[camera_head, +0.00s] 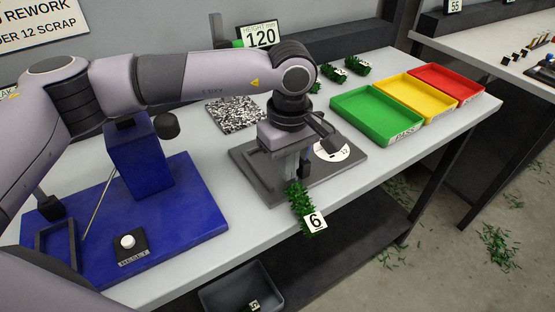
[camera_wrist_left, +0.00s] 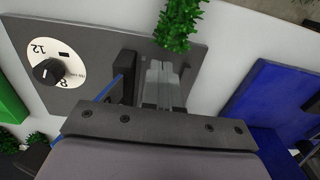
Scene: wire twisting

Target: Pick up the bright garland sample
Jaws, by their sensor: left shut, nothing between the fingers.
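A green garland sample (camera_head: 301,203) hangs at the front edge of the grey fixture plate (camera_head: 250,165), with a white tag marked 6 (camera_head: 315,222) at its lower end. In the left wrist view the garland (camera_wrist_left: 180,24) extends from the plate's edge, beyond the fingertips. My left gripper (camera_head: 303,172) points down over the plate, just above and behind the garland in the head view. In the left wrist view its fingers (camera_wrist_left: 163,75) are together and empty. Whether they touch the garland cannot be told. My right gripper is not in view.
A dial (camera_head: 333,150) sits on the plate. Other garlands (camera_head: 356,66) lie at the back. Green (camera_head: 376,115), yellow (camera_head: 417,97) and red (camera_head: 446,83) trays stand right. A blue fixture (camera_head: 185,205) with a white button (camera_head: 127,241) stands left; a dark bin (camera_head: 235,285) is below.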

